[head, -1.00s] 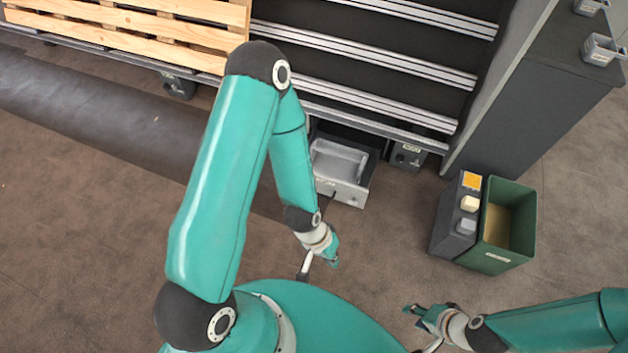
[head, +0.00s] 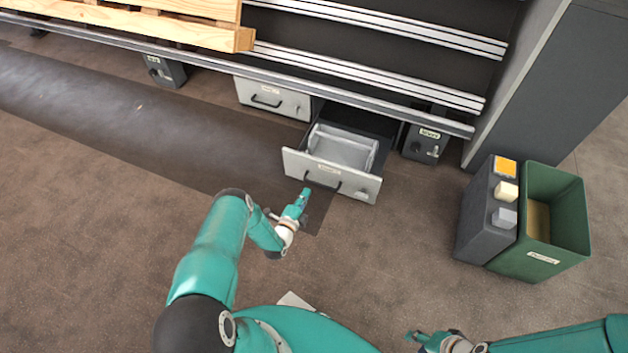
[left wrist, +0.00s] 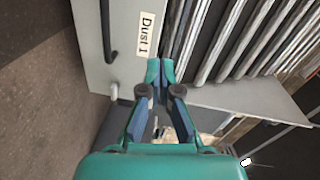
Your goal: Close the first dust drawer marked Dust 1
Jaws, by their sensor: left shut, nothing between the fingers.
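The Dust 1 drawer (head: 345,184) stands pulled out from under the line in the head view, its open top showing a pale tray inside. Its light grey front has a dark handle and a small label. In the left wrist view the drawer front (left wrist: 90,72) shows the label "Dust 1" (left wrist: 145,35), part of the handle and a pale knob. My left gripper (head: 304,194) is shut and empty, close in front of the drawer near the handle; I cannot tell whether it touches. In the wrist view its fingertips (left wrist: 160,70) meet. My right gripper (head: 415,336) is low, partly cut off.
A second drawer (head: 272,98) to the left sits flush. Dark boxes (head: 425,145) (head: 165,70) hang beneath the frame rail. A green bin (head: 555,262) and a dark button post (head: 482,225) stand at the right. The floor before the drawer is mostly clear.

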